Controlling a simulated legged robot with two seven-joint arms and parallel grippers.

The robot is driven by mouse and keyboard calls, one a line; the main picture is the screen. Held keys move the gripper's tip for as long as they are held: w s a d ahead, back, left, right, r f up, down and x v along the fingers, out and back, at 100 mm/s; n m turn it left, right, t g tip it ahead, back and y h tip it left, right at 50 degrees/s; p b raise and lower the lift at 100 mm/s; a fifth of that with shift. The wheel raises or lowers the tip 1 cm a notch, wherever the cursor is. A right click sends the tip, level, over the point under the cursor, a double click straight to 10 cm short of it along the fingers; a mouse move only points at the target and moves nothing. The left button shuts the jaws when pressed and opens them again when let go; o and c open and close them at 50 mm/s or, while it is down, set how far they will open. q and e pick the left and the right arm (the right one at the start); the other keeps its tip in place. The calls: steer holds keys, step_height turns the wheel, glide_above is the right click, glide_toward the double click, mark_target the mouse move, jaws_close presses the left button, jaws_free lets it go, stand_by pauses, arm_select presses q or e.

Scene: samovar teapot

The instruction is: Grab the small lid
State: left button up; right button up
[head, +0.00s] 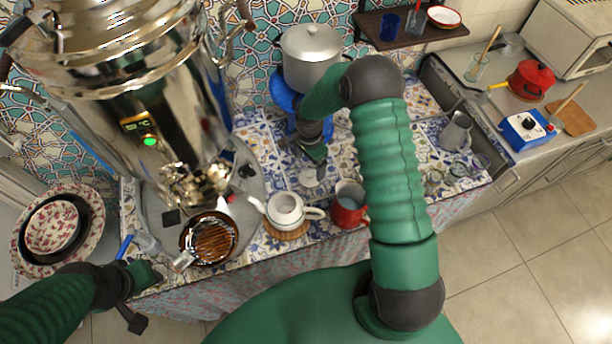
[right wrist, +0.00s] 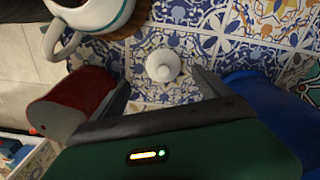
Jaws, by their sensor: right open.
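The small white lid (head: 311,178) lies on the patterned tile counter, just beyond the white teapot. In the right wrist view the small lid (right wrist: 163,65) is round with a knob on top, and nothing touches it. My right gripper (head: 312,163) is above the counter close to the lid. In the right wrist view my right gripper (right wrist: 163,84) is open and empty, with the lid ahead between the lines of its fingers. The white teapot (head: 284,213) stands lidless on a round wooden mat. My left gripper (head: 145,274) is at the counter's front left; its jaws are unclear.
A red mug (head: 348,209) stands right of the teapot; in the right wrist view the red mug (right wrist: 72,104) is close beside the left finger. A blue object (right wrist: 252,92) is beside the right finger. The large samovar (head: 150,110) stands left, a grey pot (head: 310,55) behind.

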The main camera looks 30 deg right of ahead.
mark_target(311, 173)
steer(key=f, duration=0.2)
steer(key=d+f+p, duration=0.1)
steer(key=f, duration=0.5)
steer(key=shift+w+d+f, duration=0.15)
steer(key=shift+w, duration=0.15)
steer(key=shift+f, duration=0.3)
steer(key=shift+w+a, duration=0.1)
steer(key=shift+a, duration=0.2)
steer(key=shift+c, duration=0.9)
arm_select(q)
steer(key=shift+w+d+r, duration=0.15)
steer(key=shift+d+r, duration=0.3)
steer(key=shift+r, duration=0.3)
arm_select(e)
steer(key=shift+d, duration=0.15)
steer(key=c, duration=1.1)
